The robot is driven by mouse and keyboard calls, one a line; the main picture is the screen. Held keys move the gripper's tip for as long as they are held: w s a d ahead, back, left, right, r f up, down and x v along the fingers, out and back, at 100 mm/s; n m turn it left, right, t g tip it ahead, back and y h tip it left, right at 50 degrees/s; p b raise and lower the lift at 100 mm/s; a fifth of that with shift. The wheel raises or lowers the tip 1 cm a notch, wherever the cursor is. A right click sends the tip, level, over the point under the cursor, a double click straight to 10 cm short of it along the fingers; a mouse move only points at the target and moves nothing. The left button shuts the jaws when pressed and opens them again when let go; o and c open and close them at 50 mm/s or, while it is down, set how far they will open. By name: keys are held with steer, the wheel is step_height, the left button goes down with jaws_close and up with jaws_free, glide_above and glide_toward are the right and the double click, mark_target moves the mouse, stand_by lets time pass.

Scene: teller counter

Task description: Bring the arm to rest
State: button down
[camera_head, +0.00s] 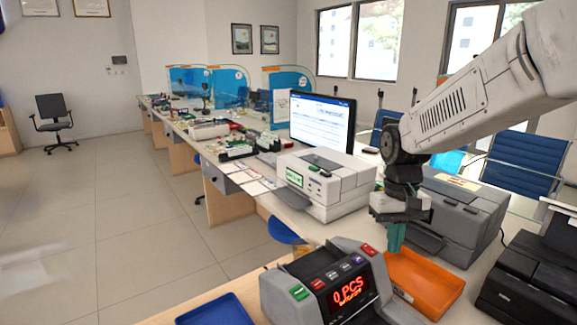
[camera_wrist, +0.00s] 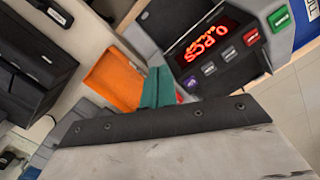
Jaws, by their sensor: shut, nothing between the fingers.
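My gripper (camera_head: 393,237) is at the right of the head view, at the end of my raised grey arm. Its teal fingers are closed together and empty, pointing down. They hang by the left side of an orange tray (camera_head: 440,281) and behind the bill counter (camera_head: 325,285) with its red "0 PCS" display. The wrist view shows the teal fingers (camera_wrist: 157,88) together between the orange tray (camera_wrist: 112,82) and the bill counter (camera_wrist: 215,45). Whether the fingertips touch the tray or the counter I cannot tell.
A white printer-like machine (camera_head: 322,183), a grey machine (camera_head: 458,212) and a black device (camera_head: 530,272) crowd the counter around my gripper. A blue tray (camera_head: 215,311) lies in front. A monitor (camera_head: 322,122) stands behind. Open floor (camera_head: 90,230) is at left.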

steer(key=s+d+r+t, duration=0.1)
steer(key=s+r, duration=0.2)
steer(key=s, duration=0.9)
steer(key=s+d+r+t, duration=0.1)
steer(key=s+r, duration=0.1)
steer(key=s, duration=1)
steer(key=shift+s+d+r+m+t, duration=0.2)
steer(key=shift+d+r+m+t, duration=0.1)
steer(key=shift+r+t, duration=0.1)
